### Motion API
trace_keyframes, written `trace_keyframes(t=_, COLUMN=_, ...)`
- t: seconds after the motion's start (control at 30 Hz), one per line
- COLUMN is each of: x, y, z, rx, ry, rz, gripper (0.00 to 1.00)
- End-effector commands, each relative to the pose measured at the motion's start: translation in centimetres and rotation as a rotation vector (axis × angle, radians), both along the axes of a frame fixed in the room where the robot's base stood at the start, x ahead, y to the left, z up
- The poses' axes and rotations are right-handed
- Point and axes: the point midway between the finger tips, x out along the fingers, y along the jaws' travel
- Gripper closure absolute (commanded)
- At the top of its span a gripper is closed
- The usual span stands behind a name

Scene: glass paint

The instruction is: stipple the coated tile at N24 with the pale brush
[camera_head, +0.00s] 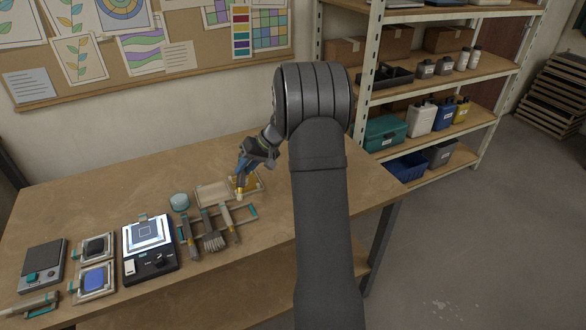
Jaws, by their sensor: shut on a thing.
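My gripper (242,183) is at the far right part of the workbench, pointing down. It is shut on what looks like the pale brush (240,195), whose light lower end shows just below the fingers. The brush is small here, and I cannot tell whether it touches anything. An amber-coloured tile in a frame (253,184) lies just right of and behind the fingers, partly hidden by them. A pale flat board (211,195) lies to its left. The N24 label cannot be read.
A light-blue round pot (179,201), a lit panel device (148,238), two framed trays (94,281) and a grey scale-like device (42,266) are farther left. Shelves (440,75) stand behind, right.

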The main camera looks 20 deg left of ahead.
Motion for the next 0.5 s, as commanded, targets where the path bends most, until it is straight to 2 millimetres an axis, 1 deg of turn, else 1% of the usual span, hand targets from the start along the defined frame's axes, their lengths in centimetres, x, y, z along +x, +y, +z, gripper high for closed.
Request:
trace_keyframes(t=0.03, x=-1.3, y=2.5, z=0.0, rx=0.034, ry=-0.007, rz=0.05, gripper=1.0)
trace_keyframes(t=0.07, x=-1.9, y=3.8, z=0.1, rx=0.056, ry=-0.012, rz=0.079, gripper=1.0)
trace_keyframes(t=0.1, x=-2.9, y=5.5, z=0.2, rx=0.086, ry=-0.017, rz=0.115, gripper=1.0)
trace_keyframes(t=0.17, x=-4.4, y=8.1, z=0.5, rx=0.132, ry=-0.023, rz=0.166, gripper=1.0)
trace_keyframes(t=0.2, x=-5.5, y=9.8, z=0.6, rx=0.161, ry=-0.027, rz=0.199, gripper=1.0)
trace_keyframes(t=0.27, x=-7.1, y=12.3, z=0.9, rx=0.206, ry=-0.029, rz=0.245, gripper=1.0)
trace_keyframes(t=0.3, x=-8.3, y=13.9, z=1.0, rx=0.235, ry=-0.03, rz=0.273, gripper=1.0)
trace_keyframes(t=0.4, x=-11.1, y=17.5, z=1.5, rx=0.306, ry=-0.03, rz=0.333, gripper=1.0)
trace_keyframes(t=0.5, x=-13.7, y=20.4, z=1.9, rx=0.362, ry=-0.026, rz=0.376, gripper=1.0)
